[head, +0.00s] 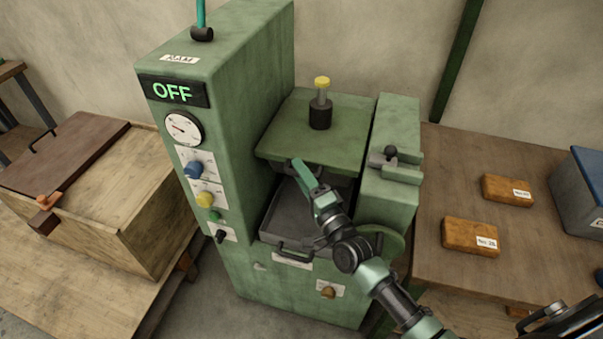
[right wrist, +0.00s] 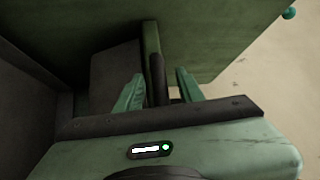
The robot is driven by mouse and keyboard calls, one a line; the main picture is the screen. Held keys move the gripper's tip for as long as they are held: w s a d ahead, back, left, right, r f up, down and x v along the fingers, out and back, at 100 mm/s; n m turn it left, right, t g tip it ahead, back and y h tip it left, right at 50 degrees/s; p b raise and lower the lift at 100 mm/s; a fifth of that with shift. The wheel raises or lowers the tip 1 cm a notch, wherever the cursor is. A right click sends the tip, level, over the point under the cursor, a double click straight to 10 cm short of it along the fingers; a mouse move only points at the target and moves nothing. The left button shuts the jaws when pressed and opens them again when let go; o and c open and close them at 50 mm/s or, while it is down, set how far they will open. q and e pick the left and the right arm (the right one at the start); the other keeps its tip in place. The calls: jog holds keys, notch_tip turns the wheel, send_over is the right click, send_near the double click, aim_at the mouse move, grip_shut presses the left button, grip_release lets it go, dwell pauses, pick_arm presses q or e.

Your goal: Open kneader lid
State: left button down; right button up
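The kneader (head: 225,60) is a tall green machine with an "OFF" display. Its green lid (head: 285,135) lies roughly level over the chamber and carries a black post with a yellow top (head: 321,84). Below the lid's front edge is a dark grey tray (head: 285,215) with a front handle. My right gripper (head: 304,174) is at the lid's front edge. In the right wrist view its green fingers (right wrist: 158,92) stand apart, with a dark bar (right wrist: 157,70) between them and visible gaps. I cannot tell whether either finger touches it. My left gripper is not in view.
A wooden box with a brown lid (head: 65,150) stands on a bench at the left. On the right table (head: 440,180) lie two labelled orange-brown blocks (head: 470,236) and a blue-grey bin (head: 580,190). A green latch housing (head: 398,140) flanks the lid's right side.

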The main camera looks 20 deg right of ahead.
grip_shut()
dwell(1.3)
